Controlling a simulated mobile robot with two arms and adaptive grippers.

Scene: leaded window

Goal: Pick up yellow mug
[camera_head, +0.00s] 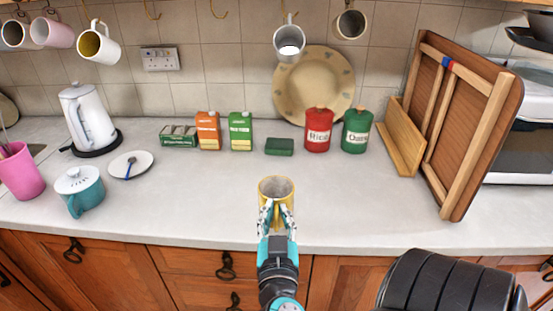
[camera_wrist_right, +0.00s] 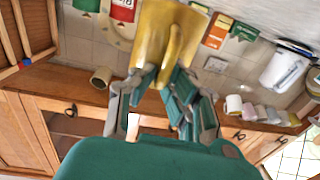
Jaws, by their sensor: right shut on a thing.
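The yellow mug (camera_head: 276,187) is upright near the front edge of the counter, its open top and pale inside visible in the head view. My right gripper (camera_head: 277,212) is shut on it from the front side. In the right wrist view the mug (camera_wrist_right: 155,38) fills the top middle, with its handle towards the camera and between the fingers of my right gripper (camera_wrist_right: 158,85). I cannot tell whether the mug's base touches the counter. My left gripper is not in view.
The counter (camera_head: 350,205) around the mug is clear. Behind stand a green block (camera_head: 279,147), a red Rice tin (camera_head: 318,130) and a green tin (camera_head: 356,131). A teal pot (camera_head: 80,192) and saucer (camera_head: 131,164) are at left. A wooden folded frame (camera_head: 462,125) leans at right.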

